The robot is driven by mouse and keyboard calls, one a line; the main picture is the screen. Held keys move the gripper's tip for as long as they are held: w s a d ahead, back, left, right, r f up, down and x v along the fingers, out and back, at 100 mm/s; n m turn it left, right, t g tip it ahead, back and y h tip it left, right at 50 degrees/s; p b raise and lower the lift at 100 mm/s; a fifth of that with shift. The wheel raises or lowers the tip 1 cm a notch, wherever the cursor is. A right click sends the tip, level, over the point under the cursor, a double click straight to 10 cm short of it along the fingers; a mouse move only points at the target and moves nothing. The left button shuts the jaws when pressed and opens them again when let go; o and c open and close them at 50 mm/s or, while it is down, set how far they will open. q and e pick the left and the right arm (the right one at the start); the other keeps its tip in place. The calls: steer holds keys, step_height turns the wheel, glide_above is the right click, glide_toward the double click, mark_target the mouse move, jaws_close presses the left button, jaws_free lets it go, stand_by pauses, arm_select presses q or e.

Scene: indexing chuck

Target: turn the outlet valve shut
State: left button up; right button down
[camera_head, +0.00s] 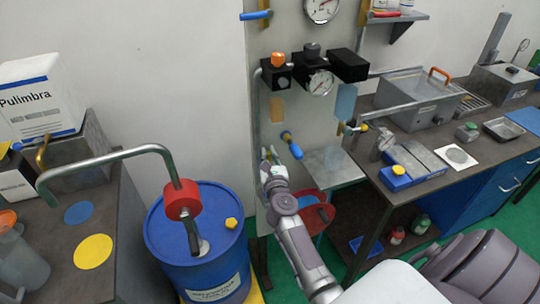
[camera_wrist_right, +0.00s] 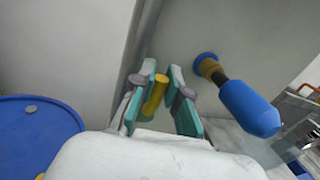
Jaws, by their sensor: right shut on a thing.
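My right gripper (camera_head: 268,163) is at the lower part of the upright grey panel (camera_head: 300,105). In the right wrist view its teal-padded fingers (camera_wrist_right: 155,85) are shut on a short yellow cylindrical handle (camera_wrist_right: 154,97), which stands between them. I cannot tell whether this handle belongs to the outlet valve. A blue-handled valve (camera_head: 291,145) with a brass stem sticks out of the panel just right of the gripper. It shows large in the right wrist view (camera_wrist_right: 250,107), apart from the fingers. My left gripper is not in view.
A blue drum (camera_head: 190,240) stands left of my right arm, with a bent pipe and red block (camera_head: 181,200) above it. Black regulators and gauges (camera_head: 321,82) sit higher on the panel. A workbench (camera_head: 440,182) with a metal box (camera_head: 418,97) is on the right.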

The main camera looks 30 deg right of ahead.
steer(key=n+b, duration=0.1)
steer(key=a+n+b, duration=0.1)
steer(key=n, duration=0.1)
steer(key=a+f+n+t+b, duration=0.1)
steer(key=n, duration=0.1)
steer(key=shift+w+a+f, duration=0.1)
steer(key=shift+w+a, duration=0.05)
steer(key=shift+w, duration=0.1)
steer(key=n+b, duration=0.1)
steer(key=n, duration=0.1)
steer(key=a+f+n+b, duration=0.1)
steer(key=n, duration=0.1)
steer(key=n+t+b, duration=0.1)
steer(key=n, duration=0.1)
steer(key=shift+w+a+f+y, duration=0.2)
steer(key=shift+a+f+y, duration=0.15)
steer(key=shift+y, duration=0.05)
steer(key=shift+w+a+f+n+t+y+b, duration=0.15)
steer(key=shift+f+n+y+b, duration=0.25)
steer(key=shift+n, duration=1.05)
steer(key=shift+s+a+f+n+t+y+b, duration=0.15)
steer(key=shift+f+n+t+y+b, duration=0.3)
steer(key=shift+n, duration=0.95)
steer(key=shift+w+a+f+n+y+b, duration=0.2)
steer(key=shift+f+n+b, duration=0.35)
steer(key=shift+n, duration=0.9)
steer(key=shift+s, duration=0.1)
steer(key=c, duration=1.2)
jaws_free()
steer(key=shift+o, duration=0.2)
